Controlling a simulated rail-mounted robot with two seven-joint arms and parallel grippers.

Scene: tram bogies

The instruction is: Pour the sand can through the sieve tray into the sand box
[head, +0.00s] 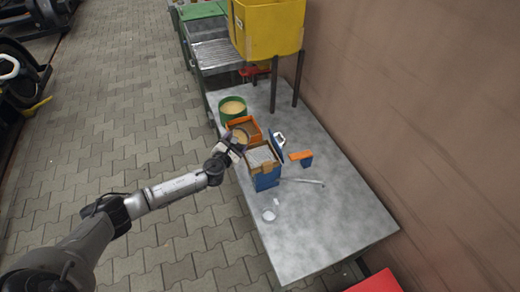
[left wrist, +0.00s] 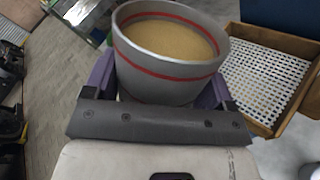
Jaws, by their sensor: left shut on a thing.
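The sand can (left wrist: 170,68) is grey with a red band and is filled with tan sand; in the head view its top (head: 240,136) shows beside my gripper. My left gripper (head: 233,146) is shut on it, with purple fingers (left wrist: 165,90) on both sides of the can. The can looks upright, its sand still inside. The sieve tray (head: 262,155), a wooden frame with white mesh, sits on a blue box (head: 267,181), which appears to be the sand box. The sieve tray is right of the can in the left wrist view (left wrist: 262,75). The box's inside is hidden. My right gripper is not in view.
An orange bin (head: 252,126) stands just behind the can, and a green drum of sand (head: 232,106) beyond it. A blue-and-orange block (head: 301,157), a rod (head: 303,182) and a small clear cup (head: 269,215) lie on the grey table (head: 320,220). The table's front is mostly clear.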

